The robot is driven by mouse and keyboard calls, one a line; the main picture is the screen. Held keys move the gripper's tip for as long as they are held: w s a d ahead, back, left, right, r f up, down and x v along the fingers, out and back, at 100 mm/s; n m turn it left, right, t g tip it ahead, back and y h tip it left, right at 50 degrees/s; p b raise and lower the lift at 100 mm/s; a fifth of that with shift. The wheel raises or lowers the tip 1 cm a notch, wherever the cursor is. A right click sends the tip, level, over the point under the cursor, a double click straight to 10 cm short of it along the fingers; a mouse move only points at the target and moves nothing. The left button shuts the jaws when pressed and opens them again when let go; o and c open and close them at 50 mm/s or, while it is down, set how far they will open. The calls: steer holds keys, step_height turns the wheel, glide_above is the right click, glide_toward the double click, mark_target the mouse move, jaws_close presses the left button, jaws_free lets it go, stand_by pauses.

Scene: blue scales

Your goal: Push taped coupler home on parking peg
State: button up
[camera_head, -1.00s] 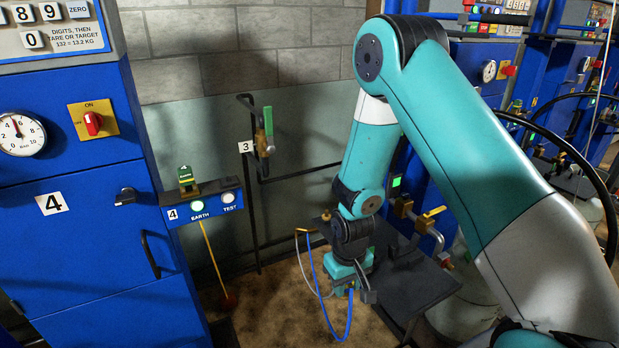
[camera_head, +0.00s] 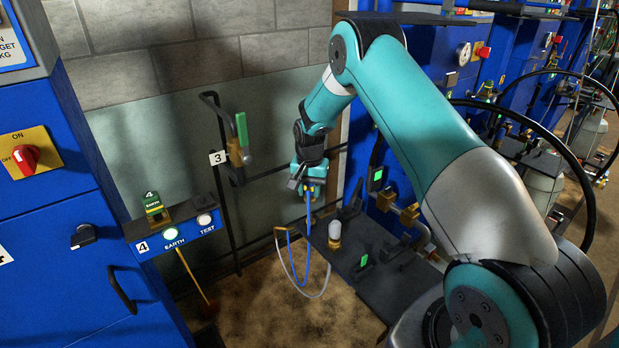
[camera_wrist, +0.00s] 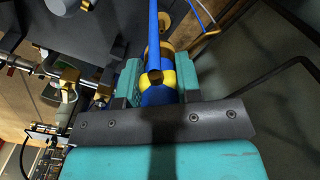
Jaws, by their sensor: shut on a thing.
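My gripper (camera_head: 309,189) is in front of the pale green wall panel, left of the green-lit post, above the dark bench. In the wrist view its teal jaws (camera_wrist: 157,82) are shut on the coupler (camera_wrist: 158,97), which is blue with yellow tape and a brass part. A blue hose (camera_head: 308,233) hangs from the gripper in a loop and also shows running from the coupler in the wrist view (camera_wrist: 153,18). I cannot surely pick out the parking peg; the coupler's far end is partly hidden.
A dark bench (camera_head: 345,279) bears a brass fitting with a white dome (camera_head: 334,236). A pipe with a green-handled valve (camera_head: 240,140) stands left of my gripper. Blue cabinets flank the space. Brass valves (camera_head: 409,213) are at right. Bare floor lies left of the bench.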

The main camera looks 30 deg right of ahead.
mark_target(310, 199)
steer(key=shift+w+d+r+m, duration=0.45)
steer(key=shift+w+d+m, duration=0.05)
steer(key=shift+d, duration=0.05)
steer(key=shift+a, duration=0.1)
steer(key=shift+f+b, duration=1.85)
steer(key=shift+f, duration=1.05)
steer(key=shift+f+b, duration=0.95)
steer(key=shift+f, duration=0.5)
steer(key=shift+r, duration=0.1)
steer(key=shift+s+r+p, duration=0.1)
steer(key=shift+r+p, duration=0.75)
steer(key=shift+r, duration=0.25)
steer(key=shift+f+b, duration=0.8)
steer(key=shift+f, duration=0.35)
